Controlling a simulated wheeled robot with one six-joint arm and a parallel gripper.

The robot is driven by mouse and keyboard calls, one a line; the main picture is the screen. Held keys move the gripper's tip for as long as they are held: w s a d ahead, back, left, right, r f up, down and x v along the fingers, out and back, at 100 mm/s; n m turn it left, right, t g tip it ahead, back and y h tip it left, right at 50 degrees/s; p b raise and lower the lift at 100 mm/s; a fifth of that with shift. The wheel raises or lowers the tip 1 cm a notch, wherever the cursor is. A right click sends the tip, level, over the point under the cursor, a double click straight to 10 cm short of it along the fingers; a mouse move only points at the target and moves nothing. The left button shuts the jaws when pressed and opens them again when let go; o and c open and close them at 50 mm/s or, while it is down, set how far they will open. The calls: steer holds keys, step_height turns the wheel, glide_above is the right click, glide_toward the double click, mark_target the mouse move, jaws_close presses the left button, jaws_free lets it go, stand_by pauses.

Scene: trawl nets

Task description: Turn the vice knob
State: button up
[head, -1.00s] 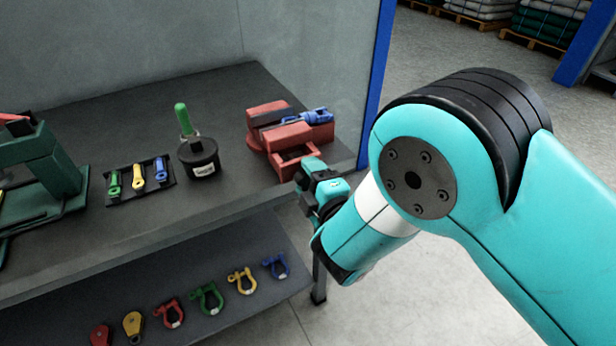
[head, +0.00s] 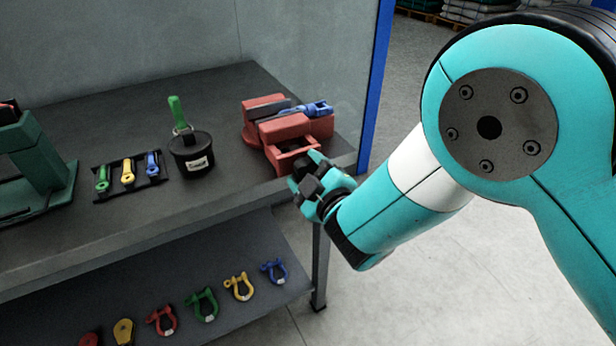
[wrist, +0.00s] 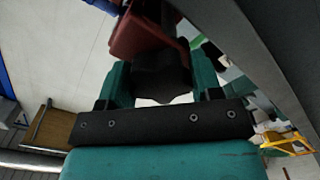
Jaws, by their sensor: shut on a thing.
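The red vice (head: 300,124) stands at the right end of the workbench, with a blue tool (head: 316,108) held in its jaws. My gripper (head: 308,180) is at the front of the vice, just off the bench's front edge. In the wrist view its two teal fingers (wrist: 163,85) are shut on the dark vice knob (wrist: 160,80), one on each side. A red part of the vice (wrist: 143,35) shows just beyond the knob. In the head view my gripper hides most of the knob.
A black pot (head: 193,155) with a green-handled tool stands left of the vice. A mat (head: 129,178) with green, yellow and blue pieces lies further left. Several coloured shackles (head: 202,304) lie on the lower shelf. A blue post (head: 376,85) stands behind the bench's right end.

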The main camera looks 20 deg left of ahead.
steer(key=shift+a+r+m, duration=0.1)
steer(key=shift+m, duration=0.4)
steer(key=o, duration=0.9)
steer(key=shift+s, duration=0.1)
steer(key=shift+b, duration=0.45)
steer(key=shift+b+v, duration=8.75)
steer(key=shift+b, duration=0.7)
